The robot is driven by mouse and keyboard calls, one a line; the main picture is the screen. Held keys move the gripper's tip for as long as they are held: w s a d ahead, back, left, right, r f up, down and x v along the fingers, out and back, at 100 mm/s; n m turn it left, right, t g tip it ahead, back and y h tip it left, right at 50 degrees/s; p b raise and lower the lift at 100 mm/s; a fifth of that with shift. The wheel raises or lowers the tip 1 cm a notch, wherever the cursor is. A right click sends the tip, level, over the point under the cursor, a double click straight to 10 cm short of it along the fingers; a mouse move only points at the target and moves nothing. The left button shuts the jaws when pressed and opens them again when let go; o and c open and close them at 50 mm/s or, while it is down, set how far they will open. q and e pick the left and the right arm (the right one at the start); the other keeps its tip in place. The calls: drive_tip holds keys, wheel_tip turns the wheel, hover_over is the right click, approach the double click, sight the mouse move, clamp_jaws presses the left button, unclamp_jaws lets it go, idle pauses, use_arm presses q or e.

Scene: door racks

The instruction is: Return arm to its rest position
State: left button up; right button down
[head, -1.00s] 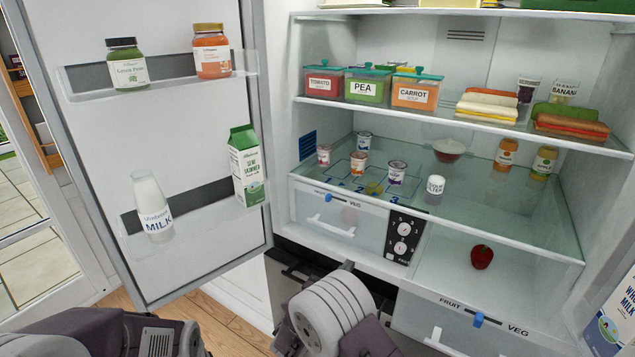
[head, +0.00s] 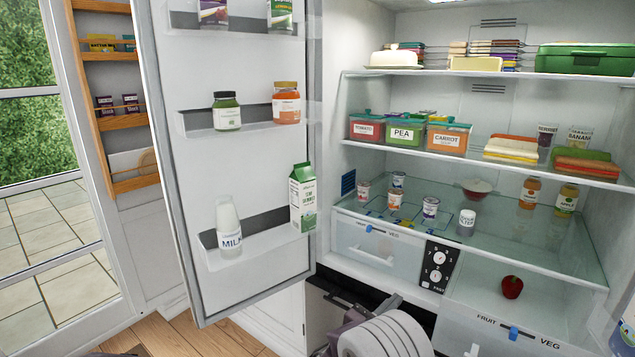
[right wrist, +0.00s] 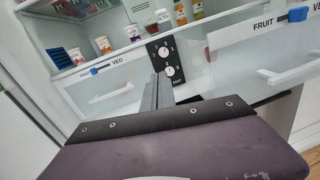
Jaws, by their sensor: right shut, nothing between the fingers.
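My right arm (head: 383,335) shows at the bottom middle of the head view, in front of the fridge's lower part. In the right wrist view my right gripper (right wrist: 161,90) has its two fingers together with nothing between them. It points toward the dark control panel (right wrist: 168,62) between the drawers, and I cannot tell the gap. My left gripper is not in view.
The fridge door (head: 245,290) stands open at left, with a milk bottle (head: 229,235) and a green carton (head: 303,200) on its shelf. A red pepper (head: 512,287) shows at the lower right drawer. Clear floor (head: 185,335) lies at the lower left.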

drive_tip(key=s+d+r+m+g+h+p, duration=0.1)
drive_tip(key=s+d+r+m+g+p, duration=0.15)
drive_tip(key=s+d+m+g, duration=0.3)
drive_tip(key=s+d+r+m+g+h+p, duration=0.1)
drive_tip(key=s+d+r+m+g, duration=0.25)
drive_tip(key=s+d, duration=0.45)
drive_tip(key=s+d+f+m+g+y, duration=0.3)
drive_tip(key=s+g, duration=0.1)
drive_tip(key=s, duration=0.3)
drive_tip(key=s+a+f+m+g+y+p, duration=0.1)
drive_tip(key=s+a+f+m+y+p, duration=0.1)
drive_tip(key=s+a+f+m+y, duration=0.55)
drive_tip(key=a+f+m+t+y, duration=0.1)
drive_tip(key=a+m+y, duration=0.3)
drive_tip(key=a, duration=0.6)
drive_tip(key=m+t, duration=0.1)
drive_tip(key=m, duration=0.1)
drive_tip(key=shift+w+f+m, duration=0.35)
drive_tip(key=shift+f, duration=0.05)
